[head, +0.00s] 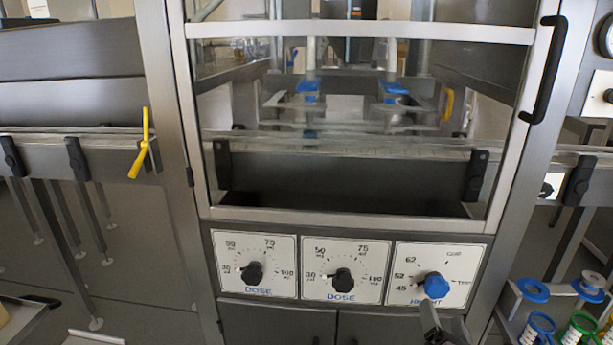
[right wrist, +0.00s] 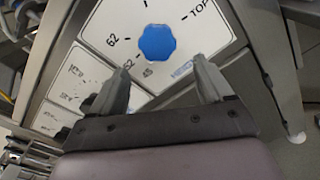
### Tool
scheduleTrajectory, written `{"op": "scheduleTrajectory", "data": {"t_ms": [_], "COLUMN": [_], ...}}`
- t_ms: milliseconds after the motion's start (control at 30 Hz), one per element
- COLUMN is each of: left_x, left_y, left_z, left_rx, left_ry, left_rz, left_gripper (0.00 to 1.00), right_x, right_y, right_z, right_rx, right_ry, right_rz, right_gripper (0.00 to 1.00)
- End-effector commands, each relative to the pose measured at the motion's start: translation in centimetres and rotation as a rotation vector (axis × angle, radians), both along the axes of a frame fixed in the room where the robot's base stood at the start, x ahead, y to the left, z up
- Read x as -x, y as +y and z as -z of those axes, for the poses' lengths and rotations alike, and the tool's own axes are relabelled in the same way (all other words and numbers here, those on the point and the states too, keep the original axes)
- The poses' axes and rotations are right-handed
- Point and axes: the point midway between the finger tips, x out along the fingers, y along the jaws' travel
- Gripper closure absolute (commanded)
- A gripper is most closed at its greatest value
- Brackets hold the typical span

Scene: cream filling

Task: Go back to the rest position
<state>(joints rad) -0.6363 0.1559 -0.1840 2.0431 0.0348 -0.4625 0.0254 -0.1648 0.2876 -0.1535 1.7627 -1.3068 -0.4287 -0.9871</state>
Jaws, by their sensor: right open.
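My right gripper (head: 432,322) shows at the bottom of the head view, just below the blue height knob (head: 436,286). In the right wrist view my right gripper (right wrist: 165,85) is open, with its two fingers apart and nothing between them. The blue knob (right wrist: 158,43) shows beyond the fingertips, apart from them, on a white dial plate with the marks 45, 52, 62 and TOP. My left gripper is in neither view.
Two black dose knobs (head: 252,272) (head: 342,279) sit left of the blue knob. Above is a glass door with a black handle (head: 547,70). A yellow lever (head: 142,146) is at left. A rack with blue and green coils (head: 580,325) stands at lower right.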

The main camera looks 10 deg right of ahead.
Motion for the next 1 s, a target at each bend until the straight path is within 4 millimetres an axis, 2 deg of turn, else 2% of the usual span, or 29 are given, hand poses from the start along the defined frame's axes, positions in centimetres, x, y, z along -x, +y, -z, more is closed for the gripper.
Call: {"op": "scheduleTrajectory", "data": {"t_ms": [167,400,667,800,833,1000], "left_x": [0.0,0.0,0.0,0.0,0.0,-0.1], "left_y": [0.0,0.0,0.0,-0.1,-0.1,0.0], "left_z": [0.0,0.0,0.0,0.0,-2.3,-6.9], "left_rx": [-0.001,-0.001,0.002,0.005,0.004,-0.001], "left_ry": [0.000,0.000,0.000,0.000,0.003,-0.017], "left_rz": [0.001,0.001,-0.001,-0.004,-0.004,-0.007], "left_gripper": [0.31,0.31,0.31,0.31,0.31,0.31], "right_x": [2.7,8.5,15.2,18.7,18.2,18.3], "right_y": [1.5,5.3,10.7,13.8,13.4,13.0], "right_z": [3.3,8.5,11.5,11.8,9.6,5.7], "right_rx": [-0.395,-1.190,-2.021,-2.442,-2.416,-2.392], "right_ry": [0.048,0.136,0.214,0.237,0.229,0.220], "right_rz": [0.017,0.148,0.446,0.683,0.660,0.650], "right_gripper": [0.21,0.21,0.21,0.21,0.21,0.21]}}
